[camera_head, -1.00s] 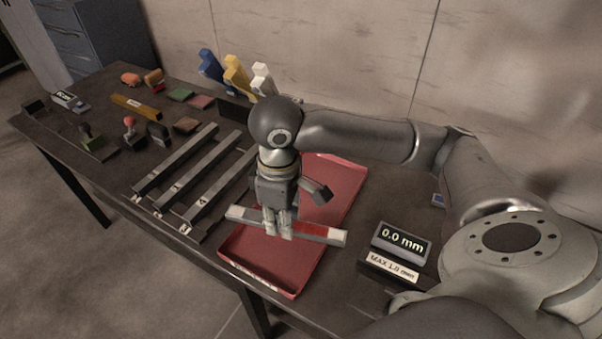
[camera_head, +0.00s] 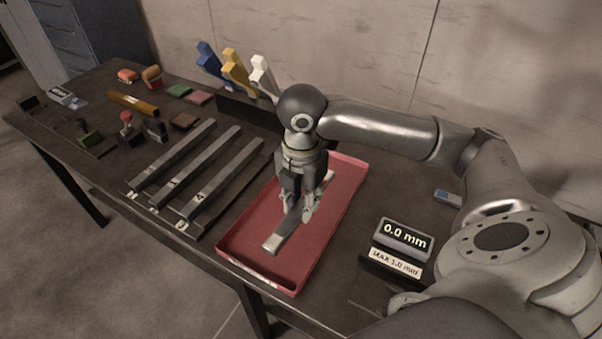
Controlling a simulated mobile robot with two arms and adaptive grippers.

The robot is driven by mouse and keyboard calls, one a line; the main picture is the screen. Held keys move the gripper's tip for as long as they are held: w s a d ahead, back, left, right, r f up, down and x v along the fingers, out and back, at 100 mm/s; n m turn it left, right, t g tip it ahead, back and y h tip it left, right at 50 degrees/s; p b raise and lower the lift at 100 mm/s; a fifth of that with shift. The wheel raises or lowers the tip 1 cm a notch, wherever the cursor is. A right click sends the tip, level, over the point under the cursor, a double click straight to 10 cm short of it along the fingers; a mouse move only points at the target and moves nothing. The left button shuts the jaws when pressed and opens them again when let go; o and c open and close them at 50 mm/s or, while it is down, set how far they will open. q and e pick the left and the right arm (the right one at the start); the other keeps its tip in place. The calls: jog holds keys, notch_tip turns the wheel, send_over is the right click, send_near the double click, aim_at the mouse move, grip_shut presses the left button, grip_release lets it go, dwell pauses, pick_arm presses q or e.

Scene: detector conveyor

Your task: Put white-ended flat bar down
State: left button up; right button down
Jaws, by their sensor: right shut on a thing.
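My right gripper (camera_head: 308,212) points down over the red tray (camera_head: 325,245) and is shut on the white-ended flat bar (camera_head: 283,234). The bar lies lengthwise along the tray, inside its outline. Its near end shows a pale patch, and its far end shows beyond the gripper. The fingers and gripper body hide the bar's middle. I cannot tell whether the bar touches the tray floor. My left gripper is not in view.
Several grey bars (camera_head: 213,182) lie in a numbered rack left of the tray. A display reading 0.0 mm (camera_head: 404,238) stands to the right. Stamps (camera_head: 128,121), coloured pads and blue, yellow and white holders (camera_head: 234,66) stand farther back.

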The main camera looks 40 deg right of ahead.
jog(key=shift+w+d+f, duration=0.1)
jog(key=shift+w+d, duration=0.15)
jog(key=shift+w, duration=0.15)
jog(key=w+d+f, duration=0.1)
jog(key=w+f, duration=0.1)
jog(key=w, duration=0.2)
jog(key=w+d+f+p, duration=0.1)
jog(key=w+f, duration=0.2)
jog(key=w, duration=0.1)
jog(key=w+d+f, duration=0.1)
jog(key=w+f, duration=0.2)
jog(key=shift+w+d+f+p, duration=0.25)
jog(key=shift+w+d+p, duration=0.1)
jog(key=shift+w, duration=0.05)
jog(key=shift+w+d+f, duration=0.15)
jog(key=shift+w+f, duration=0.25)
jog(key=shift+f, duration=0.15)
jog(key=shift+f+n, duration=0.3)
jog(key=shift+f, duration=1.25)
jog(key=shift+f, duration=0.1)
jog(key=c, duration=1.5)
grip_release()
jog(key=shift+f, duration=0.1)
jog(key=o, duration=0.3)
jog(key=shift+s, duration=0.1)
jog(key=shift+o, duration=0.2)
